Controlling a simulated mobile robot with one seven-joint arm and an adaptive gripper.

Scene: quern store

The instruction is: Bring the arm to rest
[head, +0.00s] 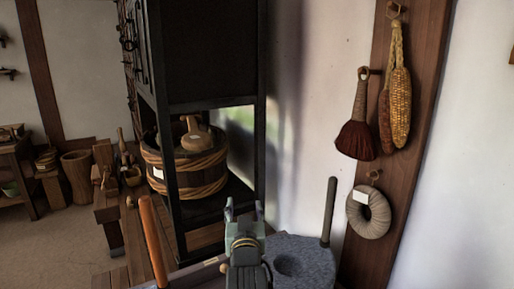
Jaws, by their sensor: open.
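My gripper (244,212) shows at the bottom centre of the head view. Its two fingers point up and stand apart, with nothing between them. It is open and empty. Behind and below it to the right is a grey stone quern (305,262) with a dark round hollow and an upright dark handle (329,211). The gripper overlaps the quern's left edge in the picture; I cannot tell whether they touch.
A black frame stand (262,150) holds a wooden tub (200,180) behind the gripper. An orange-brown wooden post (153,240) stands at left. A brush (357,135), corn cobs (400,105) and a ring (369,226) hang at right. Floor shows at far left.

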